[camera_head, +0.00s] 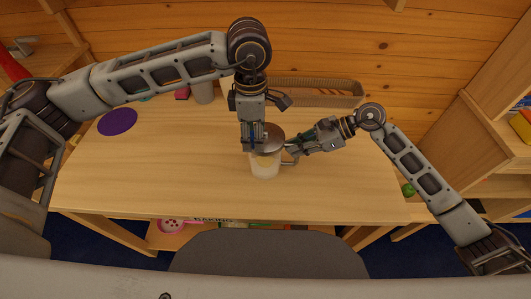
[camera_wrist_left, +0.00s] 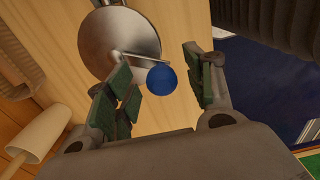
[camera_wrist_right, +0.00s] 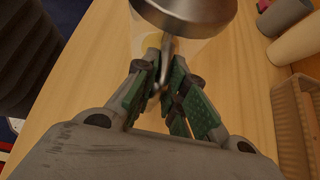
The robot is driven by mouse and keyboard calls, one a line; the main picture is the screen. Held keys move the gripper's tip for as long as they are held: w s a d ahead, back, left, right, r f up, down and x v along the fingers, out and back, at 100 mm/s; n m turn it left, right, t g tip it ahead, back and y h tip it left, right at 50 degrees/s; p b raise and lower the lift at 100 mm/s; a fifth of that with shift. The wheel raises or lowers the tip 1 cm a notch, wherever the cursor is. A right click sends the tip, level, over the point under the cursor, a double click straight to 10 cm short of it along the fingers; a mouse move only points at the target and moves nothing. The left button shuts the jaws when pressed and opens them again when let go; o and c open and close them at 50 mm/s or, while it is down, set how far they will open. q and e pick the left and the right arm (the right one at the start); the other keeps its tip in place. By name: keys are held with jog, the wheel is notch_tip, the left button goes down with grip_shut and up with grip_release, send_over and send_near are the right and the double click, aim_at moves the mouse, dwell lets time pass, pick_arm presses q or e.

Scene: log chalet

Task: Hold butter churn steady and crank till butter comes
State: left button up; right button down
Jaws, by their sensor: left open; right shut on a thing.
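The butter churn (camera_head: 264,168) stands upright on the table, a pale see-through jar under a round metal lid (camera_wrist_left: 118,42). A thin crank arm (camera_wrist_left: 140,57) on the lid ends in a blue knob (camera_wrist_left: 161,80). My left gripper (camera_head: 257,152) is above the churn, open, its fingers on either side of the knob in the left wrist view. My right gripper (camera_head: 293,148) is at the churn's right side, shut on its metal side handle (camera_wrist_right: 167,50). The left gripper covers part of the lid in the head view.
The wooden table (camera_head: 180,185) is mostly bare around the churn. A purple disc (camera_head: 118,121) lies at left. A long basket (camera_head: 318,91) and a grey cup (camera_head: 203,93) stand at the back. A grey chair (camera_head: 265,252) is at the front edge.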

pick_arm(q)
jog(key=shift+r, duration=0.2)
jog(key=shift+r, duration=3.35)
pick_arm(e)
jog(key=c, duration=1.4)
grip_release()
jog(key=shift+d, duration=0.1)
jog(key=shift+v, duration=5.9)
